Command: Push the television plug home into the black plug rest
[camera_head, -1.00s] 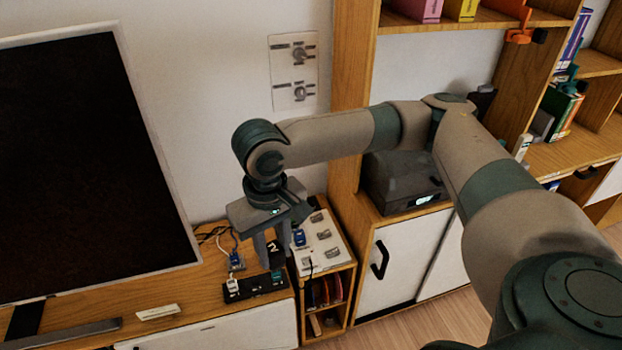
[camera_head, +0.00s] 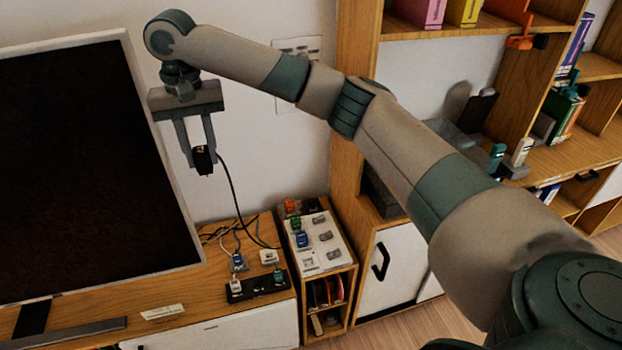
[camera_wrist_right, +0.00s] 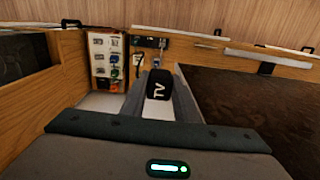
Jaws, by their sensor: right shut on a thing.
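My right gripper (camera_head: 198,148) is shut on the black television plug (camera_head: 203,162) and holds it high in front of the television's right edge. A thin black cord hangs from the plug down to the cabinet top. In the right wrist view the plug (camera_wrist_right: 160,84) shows white "TV" lettering between the fingers. The long black strip on the cabinet top, which looks like the black plug rest (camera_head: 258,292), lies well below and to the right of the plug, apart from it. A white plug and a teal plug stand on it. My left gripper is not in view.
The television (camera_head: 85,170) stands just left of the gripper. A white socket panel (camera_head: 318,245) with blue, green and orange plugs sits right of the strip. Loose cables lie behind it. A wooden shelf unit (camera_head: 352,60) rises at right.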

